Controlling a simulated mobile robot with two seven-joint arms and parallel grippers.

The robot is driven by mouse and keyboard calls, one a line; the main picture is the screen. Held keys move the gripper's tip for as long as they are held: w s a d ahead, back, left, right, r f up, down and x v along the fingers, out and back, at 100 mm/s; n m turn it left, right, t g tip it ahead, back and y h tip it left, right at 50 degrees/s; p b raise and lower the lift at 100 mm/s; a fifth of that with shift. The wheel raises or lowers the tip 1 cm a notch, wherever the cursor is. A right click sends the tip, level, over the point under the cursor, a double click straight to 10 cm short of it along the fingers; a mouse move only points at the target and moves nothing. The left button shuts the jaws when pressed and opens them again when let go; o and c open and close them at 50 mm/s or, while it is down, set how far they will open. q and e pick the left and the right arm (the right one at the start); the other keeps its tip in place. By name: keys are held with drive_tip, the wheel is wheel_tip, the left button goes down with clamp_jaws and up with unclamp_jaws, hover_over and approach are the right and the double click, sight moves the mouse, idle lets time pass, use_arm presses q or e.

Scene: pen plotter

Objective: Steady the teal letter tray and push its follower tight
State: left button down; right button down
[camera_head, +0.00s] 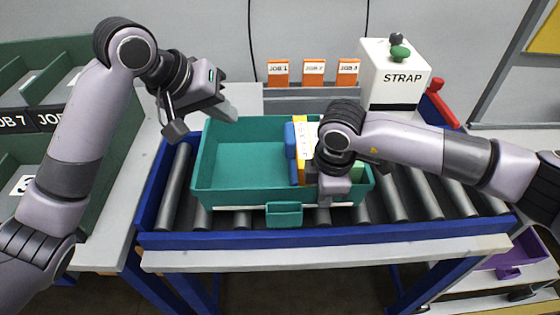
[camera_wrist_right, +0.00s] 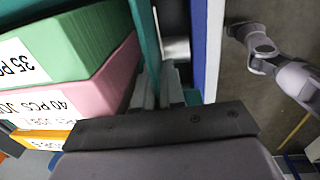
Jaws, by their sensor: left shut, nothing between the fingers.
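The teal letter tray (camera_head: 236,195) sits on the conveyor rollers. Its left part is empty, and coloured bundles stand in its right part. A blue block (camera_head: 291,150), which looks like the follower, stands against the left of the yellow bundle (camera_head: 301,133). My left gripper (camera_head: 228,111) is shut and empty, over the tray's back left rim. My right gripper (camera_head: 325,196) is at the tray's front wall, right of the middle. In the right wrist view its fingers (camera_wrist_right: 161,88) are close to the teal wall (camera_wrist_right: 147,40); whether they grip it is unclear.
Green (camera_wrist_right: 75,45) and pink (camera_wrist_right: 85,90) bundles lie beside the wall in the right wrist view. A white STRAP box (camera_head: 395,75) stands behind the conveyor. Orange job cards (camera_head: 313,72) line the back. A green rack (camera_head: 130,150) stands at left.

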drive_tip(key=c, duration=1.1)
unclamp_jaws()
drive_tip(key=shift+c, duration=0.2)
drive_tip(key=shift+r, duration=0.1)
